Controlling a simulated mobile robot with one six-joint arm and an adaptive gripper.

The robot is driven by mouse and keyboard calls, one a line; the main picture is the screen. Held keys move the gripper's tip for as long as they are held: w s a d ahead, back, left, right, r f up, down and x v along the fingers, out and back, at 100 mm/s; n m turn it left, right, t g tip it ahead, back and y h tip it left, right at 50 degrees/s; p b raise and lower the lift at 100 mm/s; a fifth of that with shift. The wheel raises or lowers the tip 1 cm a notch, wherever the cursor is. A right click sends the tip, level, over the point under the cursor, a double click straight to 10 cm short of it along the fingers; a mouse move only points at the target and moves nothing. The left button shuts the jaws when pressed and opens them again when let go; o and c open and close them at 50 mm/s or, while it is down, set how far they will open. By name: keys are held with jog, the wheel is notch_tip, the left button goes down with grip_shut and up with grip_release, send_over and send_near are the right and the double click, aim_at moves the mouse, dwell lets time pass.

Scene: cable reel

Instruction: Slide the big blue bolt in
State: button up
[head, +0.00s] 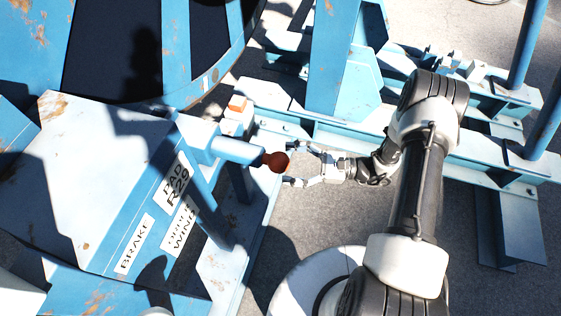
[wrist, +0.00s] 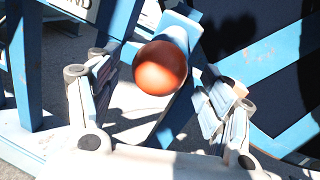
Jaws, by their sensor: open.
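The big blue bolt (head: 236,150) is a thick blue bar that sticks out to the right from the blue housing in the head view. An orange-red ball knob (head: 277,161) is on its end. In the wrist view the knob (wrist: 161,68) faces the camera, and the bar behind it is mostly hidden. My gripper (head: 288,164) is open, with its fingers spread on either side of the knob. In the wrist view my gripper (wrist: 155,105) has one finger left and one right of the knob, with a visible gap on both sides.
The blue housing (head: 100,190) with BRAKE and PAD labels stands at the left. A big blue reel (head: 240,35) is behind it. Blue frame beams (head: 350,135) run behind my arm. A small orange-topped block (head: 237,104) sits near the bolt. Grey ground lies at the lower right.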

aim_at(280, 162)
jog(key=shift+w+a, duration=0.15)
jog(key=shift+a, duration=0.65)
jog(key=shift+w+a, duration=0.1)
jog(key=shift+a, duration=0.7)
